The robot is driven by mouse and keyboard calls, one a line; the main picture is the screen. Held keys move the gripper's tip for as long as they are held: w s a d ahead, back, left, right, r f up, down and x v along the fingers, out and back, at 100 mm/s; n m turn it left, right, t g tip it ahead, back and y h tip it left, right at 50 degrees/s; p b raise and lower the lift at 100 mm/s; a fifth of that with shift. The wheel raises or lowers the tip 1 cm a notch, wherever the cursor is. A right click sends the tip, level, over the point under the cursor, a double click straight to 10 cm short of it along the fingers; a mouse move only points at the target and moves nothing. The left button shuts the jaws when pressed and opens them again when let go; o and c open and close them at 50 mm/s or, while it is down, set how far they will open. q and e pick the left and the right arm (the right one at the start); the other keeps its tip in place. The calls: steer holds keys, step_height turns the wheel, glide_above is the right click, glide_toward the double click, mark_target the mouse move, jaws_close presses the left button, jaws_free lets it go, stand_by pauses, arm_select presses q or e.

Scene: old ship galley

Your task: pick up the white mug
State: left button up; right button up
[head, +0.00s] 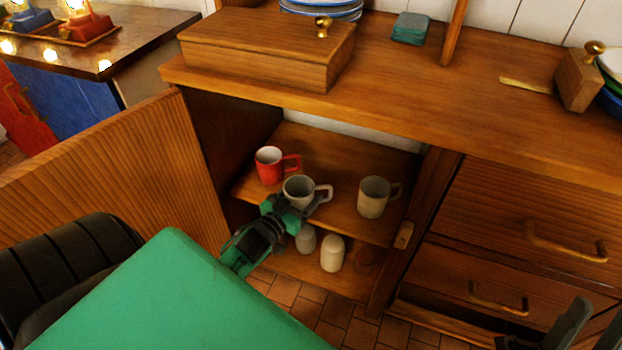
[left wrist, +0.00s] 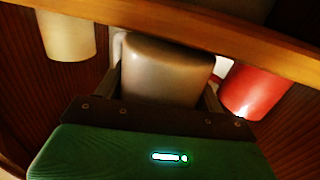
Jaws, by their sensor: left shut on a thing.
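The white mug (head: 298,190) is the middle one of three mugs on the upper shelf of the open cupboard. It looks greyish in the shade, upright, with its handle to the right. My left gripper (head: 291,209) reaches in from the front and is shut on it. In the left wrist view the mug (left wrist: 166,72) fills the space between the fingers, which lie along its sides. I cannot tell whether its base touches the shelf. My right gripper (head: 588,328) shows only partly at the lower right corner, away from the mugs; its jaw state is unclear.
A red mug (head: 268,166) stands close behind and left; a cream mug (head: 374,198) stands to the right. Shakers (head: 332,253) stand on the lower shelf. The open door (head: 120,165) is at left; the counter (head: 420,95) overhangs the shelf.

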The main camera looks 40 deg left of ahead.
arm_select(q)
steer(key=s+p, duration=0.1)
steer(key=s, duration=0.8)
steer(key=shift+s+p, duration=0.15)
steer(key=shift+p, duration=0.25)
arm_select(e)
steer(key=w+a+f+g+h, duration=0.1)
steer(key=w+a+f+g, duration=0.2)
steer(key=f+g, duration=0.2)
steer(key=shift+w+f, duration=0.4)
steer(key=shift+f, duration=0.5)
